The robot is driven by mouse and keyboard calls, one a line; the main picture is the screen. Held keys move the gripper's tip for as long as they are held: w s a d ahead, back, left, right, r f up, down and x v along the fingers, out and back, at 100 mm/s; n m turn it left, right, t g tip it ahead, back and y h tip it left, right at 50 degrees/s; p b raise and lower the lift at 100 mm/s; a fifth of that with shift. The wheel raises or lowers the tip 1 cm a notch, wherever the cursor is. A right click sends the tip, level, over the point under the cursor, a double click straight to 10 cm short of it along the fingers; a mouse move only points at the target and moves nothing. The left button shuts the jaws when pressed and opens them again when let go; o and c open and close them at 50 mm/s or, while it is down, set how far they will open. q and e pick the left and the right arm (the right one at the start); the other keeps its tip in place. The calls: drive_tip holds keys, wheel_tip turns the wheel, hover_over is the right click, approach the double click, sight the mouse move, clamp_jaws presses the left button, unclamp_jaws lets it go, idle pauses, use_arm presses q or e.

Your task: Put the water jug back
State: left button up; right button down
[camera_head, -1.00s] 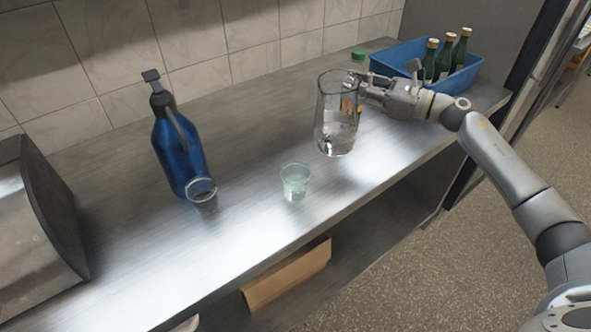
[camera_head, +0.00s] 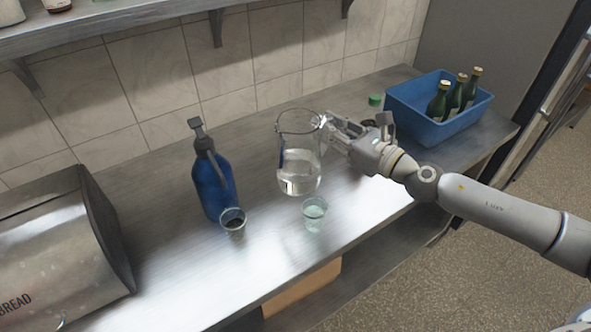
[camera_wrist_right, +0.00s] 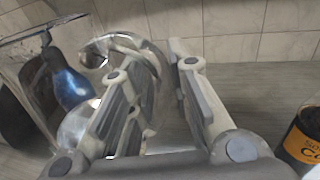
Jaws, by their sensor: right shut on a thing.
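The water jug (camera_head: 300,165) is clear glass with water in its lower part. It stands about upright in the head view, behind the small greenish glass (camera_head: 314,213); I cannot tell whether its base touches the counter. My right gripper (camera_head: 332,128) reaches in from the right and is shut on the jug at its handle side. In the right wrist view the fingers (camera_wrist_right: 155,100) are close up, with the jug's clear glass (camera_wrist_right: 28,75) at the left. My left gripper is in neither view.
A blue bottle (camera_head: 212,185) and a small dark-filled glass (camera_head: 233,221) stand left of the jug. A bread box (camera_head: 60,245) is at the far left, a blue bin (camera_head: 425,125) with green bottles at the back right. A wall shelf (camera_head: 110,28) hangs above. The counter's front right is clear.

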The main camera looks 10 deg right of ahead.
drive_tip(key=w+d+f+h+b, duration=0.1)
drive_tip(key=w+d+f+b, duration=0.1)
drive_tip(key=w+f+b, duration=0.5)
drive_tip(key=w+f, duration=0.4)
drive_tip(key=shift+d+m+t+b, duration=0.3)
drive_tip(key=shift+d+t, duration=0.05)
drive_tip(key=shift+t, duration=0.05)
idle(0.4)
drive_tip(key=shift+f, duration=0.1)
drive_tip(key=shift+f, duration=0.1)
drive_tip(key=c, duration=1.3)
unclamp_jaws()
drive_tip(key=shift+s+f, duration=0.15)
drive_tip(key=shift+s, duration=0.05)
drive_tip(key=shift+c, duration=0.2)
